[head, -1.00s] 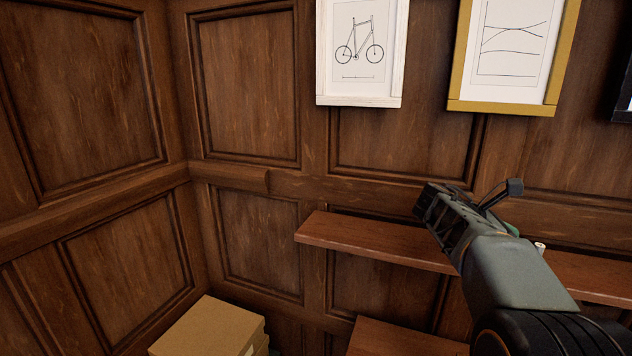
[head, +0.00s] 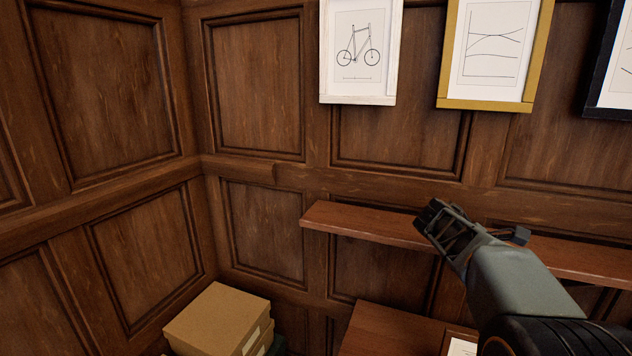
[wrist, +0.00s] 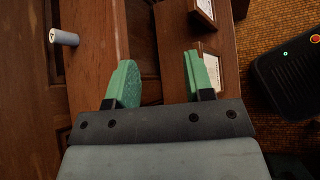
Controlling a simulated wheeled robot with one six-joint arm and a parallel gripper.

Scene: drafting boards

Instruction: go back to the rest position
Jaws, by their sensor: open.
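My gripper (head: 432,216) is in the head view at the right, in front of a wooden wall shelf, with nothing between its fingers. In the wrist view its two green fingers (wrist: 160,82) stand well apart, so it is open. The wall shelf (head: 352,222) runs along the panelled wall behind it.
Cardboard boxes (head: 217,318) are stacked in the corner at lower left. Framed drawings, including a bicycle (head: 358,50), hang above. A dark device with a green light (wrist: 288,75) is on the brown floor covering.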

